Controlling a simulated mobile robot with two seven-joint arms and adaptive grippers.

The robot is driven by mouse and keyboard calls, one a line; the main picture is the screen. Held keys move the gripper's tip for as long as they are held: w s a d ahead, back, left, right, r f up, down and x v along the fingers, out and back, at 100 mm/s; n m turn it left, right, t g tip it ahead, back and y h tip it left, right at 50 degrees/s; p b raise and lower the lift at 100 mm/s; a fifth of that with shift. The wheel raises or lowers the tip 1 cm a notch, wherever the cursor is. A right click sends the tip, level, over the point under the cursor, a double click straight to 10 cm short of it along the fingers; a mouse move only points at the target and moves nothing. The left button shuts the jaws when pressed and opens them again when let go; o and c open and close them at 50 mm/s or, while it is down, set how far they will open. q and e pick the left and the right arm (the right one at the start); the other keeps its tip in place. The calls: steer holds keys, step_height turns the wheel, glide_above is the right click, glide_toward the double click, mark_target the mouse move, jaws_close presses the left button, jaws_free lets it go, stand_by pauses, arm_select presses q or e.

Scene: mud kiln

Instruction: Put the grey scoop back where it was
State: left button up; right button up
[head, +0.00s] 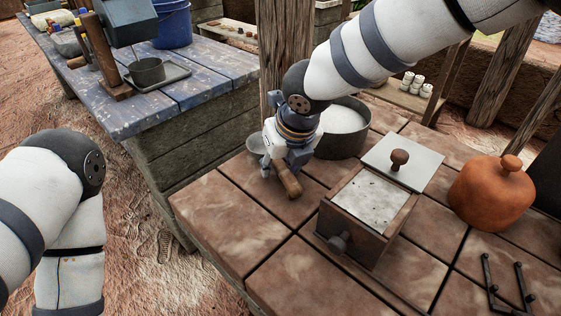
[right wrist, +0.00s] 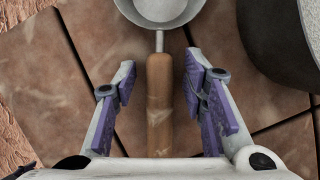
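The grey scoop has a round grey bowl (head: 256,143) and a wooden handle (head: 288,180); it lies on the tiled top beside the pot. In the right wrist view the handle (right wrist: 160,105) runs up the middle to the bowl (right wrist: 160,10), which is cut off by the top edge. My right gripper (head: 277,168) is over the handle, pointing down. In the wrist view its purple-padded fingers (right wrist: 160,85) are open, one on each side of the handle, with a gap on both sides. Of my left arm only links show; its gripper is out of view.
A large grey pot (head: 325,143) with white contents stands just right of the scoop. A wooden box with a knob (head: 352,230), a pale lid (head: 412,165) and an orange lidded jar (head: 490,195) stand further right. The tiles at front left are clear.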

arm_select(q)
steer(key=shift+w+r+t+p, duration=0.4)
steer(key=shift+w+r+p, duration=0.35)
steer(key=shift+w+r, duration=0.2)
arm_select(e)
steer(key=v, duration=1.2)
steer(key=shift+r, duration=0.2)
